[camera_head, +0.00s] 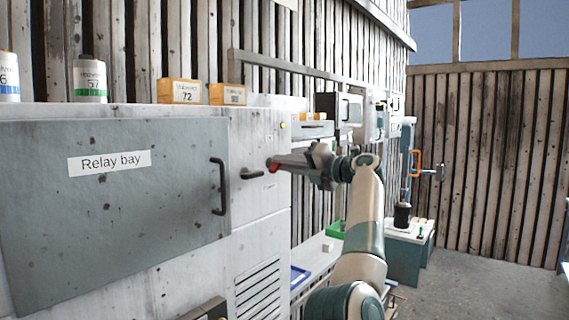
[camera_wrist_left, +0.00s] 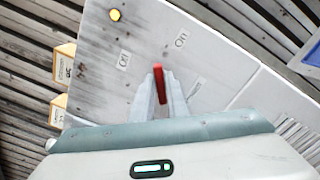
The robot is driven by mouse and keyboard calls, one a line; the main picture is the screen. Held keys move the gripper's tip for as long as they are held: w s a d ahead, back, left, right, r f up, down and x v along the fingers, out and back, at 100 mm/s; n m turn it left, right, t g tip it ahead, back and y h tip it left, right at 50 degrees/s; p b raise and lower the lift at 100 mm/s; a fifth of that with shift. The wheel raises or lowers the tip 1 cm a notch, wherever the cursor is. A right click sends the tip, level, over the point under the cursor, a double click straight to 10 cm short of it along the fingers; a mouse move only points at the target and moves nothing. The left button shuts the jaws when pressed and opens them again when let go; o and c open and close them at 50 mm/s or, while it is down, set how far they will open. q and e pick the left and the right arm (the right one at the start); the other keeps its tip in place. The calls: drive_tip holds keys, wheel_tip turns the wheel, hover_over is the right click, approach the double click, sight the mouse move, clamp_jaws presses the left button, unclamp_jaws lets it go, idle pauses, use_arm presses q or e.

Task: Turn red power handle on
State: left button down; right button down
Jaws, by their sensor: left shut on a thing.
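The red power handle (camera_head: 271,164) is on the upper part of the white cabinet's narrow right panel (camera_head: 262,205). It also shows in the left wrist view (camera_wrist_left: 158,77) as a short red bar between my fingers. There, its visible end points between the "Off" label (camera_wrist_left: 124,60) and the "On" label (camera_wrist_left: 181,40). My left gripper (camera_head: 281,162) reaches the panel from the right and is shut on the handle. The fingers hide part of the handle and its pivot.
A yellow lamp (camera_wrist_left: 115,15) is on the panel. Boxes (camera_head: 180,91) stand on the cabinet top. Floor at right is clear.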

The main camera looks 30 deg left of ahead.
use_arm(q)
drive_tip(key=shift+f+m+p, duration=0.15)
drive_tip(key=shift+m+p, duration=0.4)
drive_tip(key=shift+m, duration=2.85)
drive_tip(key=c, duration=1.8)
unclamp_jaws()
drive_tip(key=shift+w, duration=0.1)
drive_tip(key=shift+d+f, duration=0.1)
drive_tip(key=shift+d, duration=0.1)
